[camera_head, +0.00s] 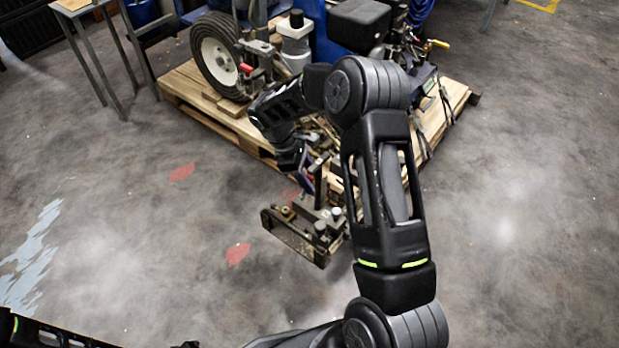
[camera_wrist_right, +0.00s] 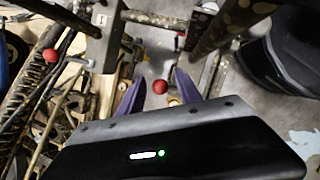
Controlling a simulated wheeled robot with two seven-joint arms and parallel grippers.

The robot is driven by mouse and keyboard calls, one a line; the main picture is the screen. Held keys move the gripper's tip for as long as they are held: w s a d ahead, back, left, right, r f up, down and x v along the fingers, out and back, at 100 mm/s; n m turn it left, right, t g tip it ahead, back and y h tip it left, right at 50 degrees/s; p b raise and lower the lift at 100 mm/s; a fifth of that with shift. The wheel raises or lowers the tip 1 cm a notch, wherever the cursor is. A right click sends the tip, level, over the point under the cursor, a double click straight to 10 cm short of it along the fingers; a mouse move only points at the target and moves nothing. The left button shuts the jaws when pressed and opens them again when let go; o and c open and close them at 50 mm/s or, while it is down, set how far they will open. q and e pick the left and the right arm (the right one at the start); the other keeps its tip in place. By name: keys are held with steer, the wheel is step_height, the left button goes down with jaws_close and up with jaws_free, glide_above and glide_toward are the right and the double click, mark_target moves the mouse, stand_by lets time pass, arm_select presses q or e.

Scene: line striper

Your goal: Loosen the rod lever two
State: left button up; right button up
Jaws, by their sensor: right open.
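The line striper, with a large wheel (camera_head: 216,55) and blue body, stands on a wooden pallet (camera_head: 193,88). In the right wrist view a red ball knob (camera_wrist_right: 160,87) shows between the purple fingers of my right gripper (camera_wrist_right: 160,80), which is open. I cannot tell how far the knob lies beyond the fingertips. A second red ball knob (camera_wrist_right: 50,55) on a thin rod is left of the fingers. Which knob belongs to rod lever two is unclear. In the head view my right gripper (camera_head: 307,178) is low at the machine's front, partly hidden by my arm.
A metal bracket assembly (camera_head: 305,230) projects from the machine's front, close below my right gripper. Metal bars (camera_wrist_right: 108,38) cross near the fingers in the wrist view. A metal-legged table (camera_head: 85,20) stands at the back left. The concrete floor is clear to both sides.

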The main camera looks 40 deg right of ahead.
steer(key=shift+c, duration=0.3)
steer(key=c, duration=0.8)
steer(key=shift+w+r, duration=0.1)
jaws_close()
steer(key=shift+w+d, duration=0.1)
